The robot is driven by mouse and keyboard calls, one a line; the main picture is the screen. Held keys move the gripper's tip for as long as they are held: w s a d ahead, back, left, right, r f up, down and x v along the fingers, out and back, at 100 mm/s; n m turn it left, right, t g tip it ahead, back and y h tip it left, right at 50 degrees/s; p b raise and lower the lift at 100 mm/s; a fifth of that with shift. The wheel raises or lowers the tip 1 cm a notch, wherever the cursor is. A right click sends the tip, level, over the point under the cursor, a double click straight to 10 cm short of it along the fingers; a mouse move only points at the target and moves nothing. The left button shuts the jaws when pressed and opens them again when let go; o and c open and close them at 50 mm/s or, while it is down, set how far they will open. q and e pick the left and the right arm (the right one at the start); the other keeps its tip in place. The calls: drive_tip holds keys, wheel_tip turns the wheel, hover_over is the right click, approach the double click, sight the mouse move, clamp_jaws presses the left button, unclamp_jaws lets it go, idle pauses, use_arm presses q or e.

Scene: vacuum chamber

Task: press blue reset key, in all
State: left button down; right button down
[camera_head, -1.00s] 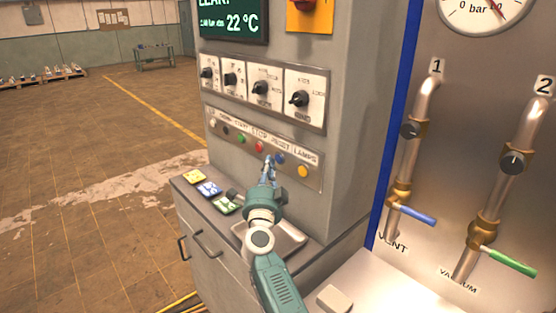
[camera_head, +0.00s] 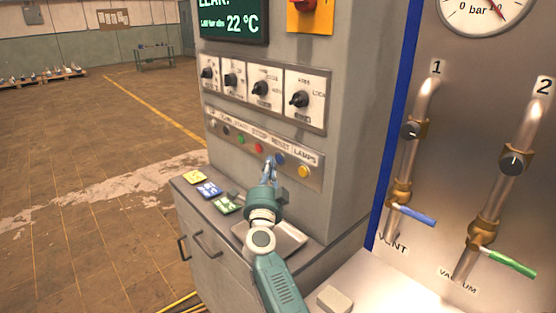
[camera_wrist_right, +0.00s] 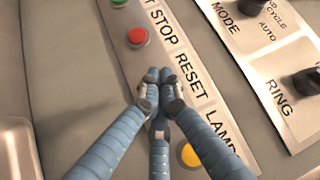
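The blue reset key (camera_head: 279,159) sits in the button row of the grey panel, under the RESET lettering. My right gripper (camera_head: 269,160) is in front of this row, its fingertips just left of the blue key in the head view. In the right wrist view its fingers (camera_wrist_right: 160,76) are together at the tips, beside the word RESET, with nothing seen between them. There the fingers hide the blue key. I cannot tell whether the tips touch it. My left gripper is not in view.
In the row, the red button (camera_wrist_right: 137,37) and yellow lamp button (camera_wrist_right: 190,155) flank the fingers. Black knobs (camera_head: 299,99) are above. A ledge below holds yellow, blue and green cards (camera_head: 226,204) and a tray (camera_head: 290,241). Pipes with valves (camera_head: 413,214) stand at right.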

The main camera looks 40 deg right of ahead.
drive_tip(key=shift+d, duration=0.35)
drive_tip(key=shift+d, duration=0.4)
idle(0.5)
drive_tip(key=shift+a+p, duration=0.15)
drive_tip(key=shift+p, duration=0.15)
drive_tip(key=shift+a, duration=0.7)
drive_tip(key=shift+s+a+p, duration=0.2)
drive_tip(key=shift+a+p, duration=0.2)
drive_tip(key=shift+a, duration=2.05)
